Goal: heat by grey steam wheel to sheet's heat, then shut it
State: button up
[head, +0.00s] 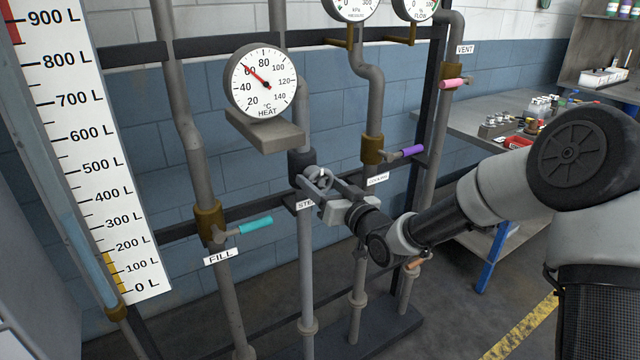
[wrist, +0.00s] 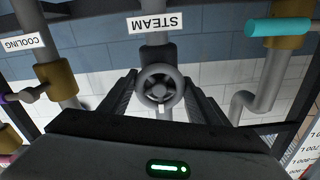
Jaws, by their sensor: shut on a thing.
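In the wrist view the wheel (wrist: 160,87) is between the two dark fingers of my gripper (wrist: 159,96), below the STEAM label in that picture. My gripper (head: 325,186) is shut on the wheel's rim and hides part of it in the head view. The round HEAT gauge (head: 262,82) stands above and left of the wheel; its red needle points at about 60 °C. No sheet is visible.
A teal FILL handle (head: 255,224) is left of my gripper, a purple handle (head: 411,151) right, a pink VENT handle (head: 453,84) higher right. A level scale (head: 95,150) stands at far left. A bench (head: 478,122) with bottles is at the right. Pipes crowd around my gripper.

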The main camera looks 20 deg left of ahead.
jog(key=o, duration=1)
jog(key=shift+o, duration=0.2)
jog(key=p+v, duration=0.1)
jog(key=v, duration=1.6)
jog(key=shift+s, duration=0.25)
jog(key=shift+d, duration=0.15)
